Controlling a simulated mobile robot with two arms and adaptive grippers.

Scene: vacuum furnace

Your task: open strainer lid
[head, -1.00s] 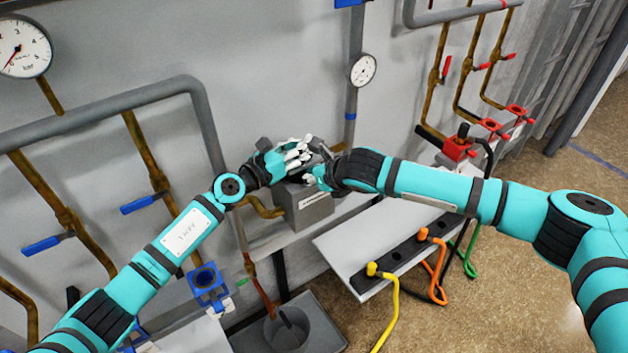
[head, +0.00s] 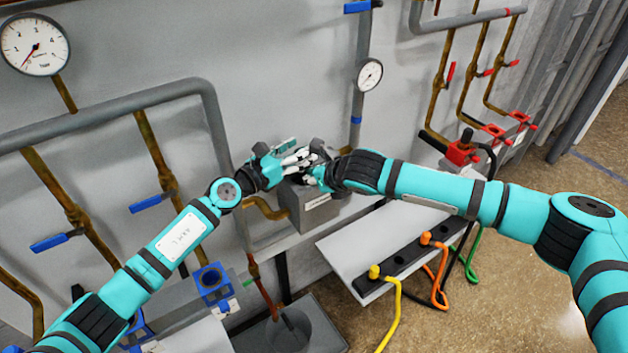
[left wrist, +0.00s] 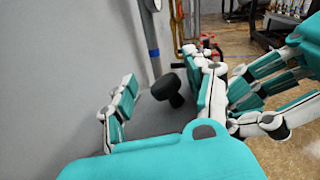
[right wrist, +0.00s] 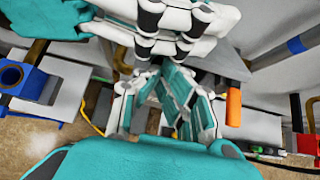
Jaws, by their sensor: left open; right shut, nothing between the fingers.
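The strainer is a grey box (head: 318,215) with a white label, standing by the wall below both hands. A black knob (left wrist: 168,88), seemingly on its lid, shows in the left wrist view. My left gripper (head: 299,158) is open above the box. In the left wrist view its fingers (left wrist: 160,92) stand on either side of the knob; I cannot tell whether they touch it. My right gripper (head: 311,176) is shut and empty, close beside the left one over the box. In the right wrist view its fingers (right wrist: 170,95) are bunched together. The hands hide most of the lid.
A grey bucket (head: 298,330) stands below. Pipes with blue valve handles (head: 152,201) are at left, red valves (head: 462,153) at right.

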